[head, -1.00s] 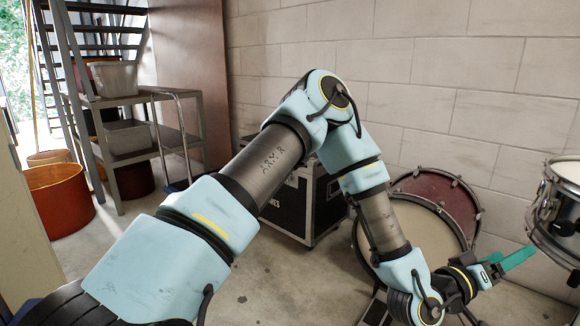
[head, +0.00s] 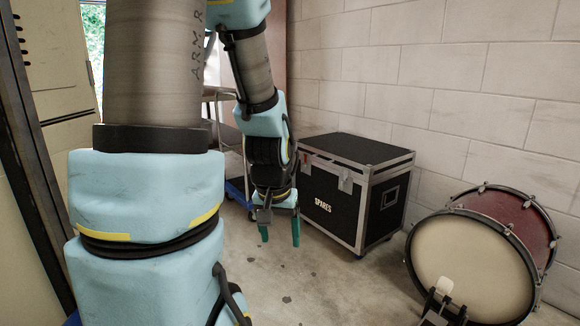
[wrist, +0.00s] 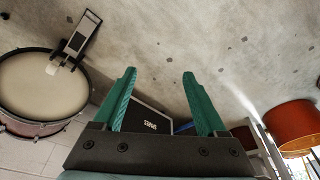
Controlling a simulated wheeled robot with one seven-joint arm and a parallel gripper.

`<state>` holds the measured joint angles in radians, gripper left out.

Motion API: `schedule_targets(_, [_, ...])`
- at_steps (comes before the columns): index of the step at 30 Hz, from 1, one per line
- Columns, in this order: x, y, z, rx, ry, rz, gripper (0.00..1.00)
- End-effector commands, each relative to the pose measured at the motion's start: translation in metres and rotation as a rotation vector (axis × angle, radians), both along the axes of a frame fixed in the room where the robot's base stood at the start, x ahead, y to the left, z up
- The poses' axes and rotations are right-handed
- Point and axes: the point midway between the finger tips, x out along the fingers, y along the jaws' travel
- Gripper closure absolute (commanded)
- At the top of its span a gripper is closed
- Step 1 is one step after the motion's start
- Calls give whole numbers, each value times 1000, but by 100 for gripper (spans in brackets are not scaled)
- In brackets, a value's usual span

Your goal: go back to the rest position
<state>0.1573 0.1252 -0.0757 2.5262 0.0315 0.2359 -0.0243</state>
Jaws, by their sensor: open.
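My gripper (head: 280,232) hangs at the end of my folded arm in the head view, pointing down over the concrete floor. Its green fingers also show in the wrist view (wrist: 158,95), spread apart, with nothing between them. In the head view it appears just left of the black case. It touches nothing that I can see.
A black case (head: 330,203) marked SPARES stands by the block wall. A blue trolley (head: 238,190) is partly hidden behind my arm. An orange tub (wrist: 293,124) shows in the wrist view. Floor between is clear.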

Motion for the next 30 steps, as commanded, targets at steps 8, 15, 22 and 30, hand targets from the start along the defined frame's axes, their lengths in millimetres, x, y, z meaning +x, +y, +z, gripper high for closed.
schedule_targets(8, [-40, 47, 47, 16, 117, 139, 26])
schedule_targets(15, [-40, 47, 98, 17, 115, 138, 26])
schedule_targets(22, [-39, 46, 169, 17, 115, 137, 26])
schedule_targets(30, [-39, 46, 249, 17, 114, 137, 26])
